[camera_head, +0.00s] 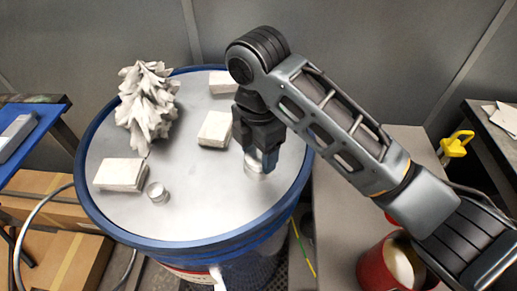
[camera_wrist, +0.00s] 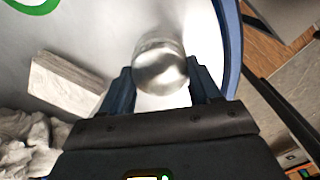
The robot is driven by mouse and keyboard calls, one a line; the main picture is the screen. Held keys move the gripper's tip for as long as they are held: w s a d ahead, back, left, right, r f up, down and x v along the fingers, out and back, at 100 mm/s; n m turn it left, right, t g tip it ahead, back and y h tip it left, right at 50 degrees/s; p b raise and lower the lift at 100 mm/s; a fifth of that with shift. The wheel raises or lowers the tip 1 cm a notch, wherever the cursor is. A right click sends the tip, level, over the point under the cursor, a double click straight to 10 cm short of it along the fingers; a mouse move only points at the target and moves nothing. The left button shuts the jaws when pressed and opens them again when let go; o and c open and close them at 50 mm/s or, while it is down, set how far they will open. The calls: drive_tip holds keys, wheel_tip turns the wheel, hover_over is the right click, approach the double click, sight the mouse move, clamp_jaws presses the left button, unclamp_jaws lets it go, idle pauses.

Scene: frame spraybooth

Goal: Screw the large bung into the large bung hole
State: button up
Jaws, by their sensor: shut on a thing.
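A large silver round bung (camera_head: 256,171) is at the right side of the drum's grey top (camera_head: 210,200), near the blue rim. My gripper (camera_head: 264,162) points down over it, with its blue fingers shut on the bung's sides. In the wrist view the bung (camera_wrist: 160,66) sits between the two fingertips (camera_wrist: 162,84). The bung looks upright and at the drum top; I cannot tell how deep it sits. The large bung hole is not visible; the bung and gripper may cover it. A smaller silver bung (camera_head: 157,193) is at the drum top's left front.
Pale blocks (camera_head: 120,174) (camera_head: 215,129) (camera_head: 223,82) and a crumpled grey cloth (camera_head: 147,104) lie on the drum top. A grey bench (camera_head: 345,225) with a red can (camera_head: 370,268) stands at right. The front middle of the drum top is clear.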

sight(258, 155)
drive_tip(key=shift+m, duration=0.7)
drive_tip(key=o, duration=1.1)
drive_tip(key=shift+w+r, duration=0.1)
drive_tip(key=shift+r, duration=3.8)
